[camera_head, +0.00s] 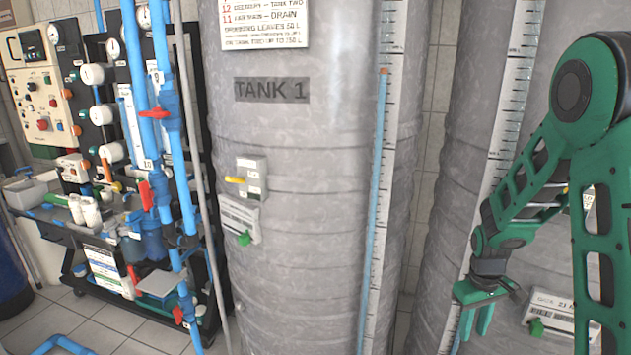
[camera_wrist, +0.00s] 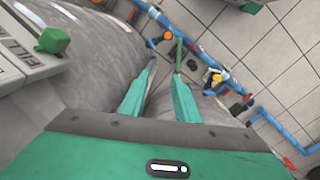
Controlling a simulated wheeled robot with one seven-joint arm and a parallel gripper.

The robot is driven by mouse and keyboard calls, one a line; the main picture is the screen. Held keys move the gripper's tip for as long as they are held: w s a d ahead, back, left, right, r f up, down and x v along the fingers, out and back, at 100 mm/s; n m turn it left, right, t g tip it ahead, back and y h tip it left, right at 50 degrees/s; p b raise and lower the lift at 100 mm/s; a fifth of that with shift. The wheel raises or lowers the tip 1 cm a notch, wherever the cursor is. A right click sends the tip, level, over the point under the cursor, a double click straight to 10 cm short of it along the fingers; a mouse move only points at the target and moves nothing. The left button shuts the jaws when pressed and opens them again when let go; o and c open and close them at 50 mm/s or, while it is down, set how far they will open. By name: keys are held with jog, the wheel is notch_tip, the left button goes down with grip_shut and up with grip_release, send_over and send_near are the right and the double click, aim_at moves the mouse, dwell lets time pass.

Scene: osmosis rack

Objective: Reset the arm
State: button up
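My gripper (camera_head: 477,322) hangs pointing down at the lower right in the head view, at the end of my green and dark arm, in front of the second grey tank. In the wrist view its two green fingers (camera_wrist: 162,72) stand apart with nothing between them, so it is open and empty. My arm is bent, with its elbow high at the right edge of the head view. Beyond the fingers are a grey tank's side, blue pipes and floor tiles.
Tank 1 (camera_head: 300,200) stands in the middle, with a blue level tube (camera_head: 372,210) on its right. A green-knobbed valve box (camera_head: 550,312) is right of my gripper; a green knob (camera_wrist: 52,40) shows close in the wrist view. The pipe rack (camera_head: 160,190) is at left.

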jog(key=s+r+m, duration=0.3)
jog(key=s+r, duration=0.2)
jog(key=s, duration=0.4)
jog(key=s+d+r+m, duration=0.1)
jog(key=s+r+m, duration=0.1)
jog(key=s+r, duration=0.4)
jog(key=s+r+m+y, duration=0.1)
jog(key=s+r+m, duration=0.2)
jog(key=s, duration=0.9)
notch_tip(320, 180, up, 4)
jog(key=shift+s+d+f+m, duration=0.15)
jog(key=shift+d+f+m, duration=0.1)
jog(key=shift+d+m, duration=0.1)
jog(key=shift+w+f, duration=0.25)
jog(key=shift+w, duration=0.4)
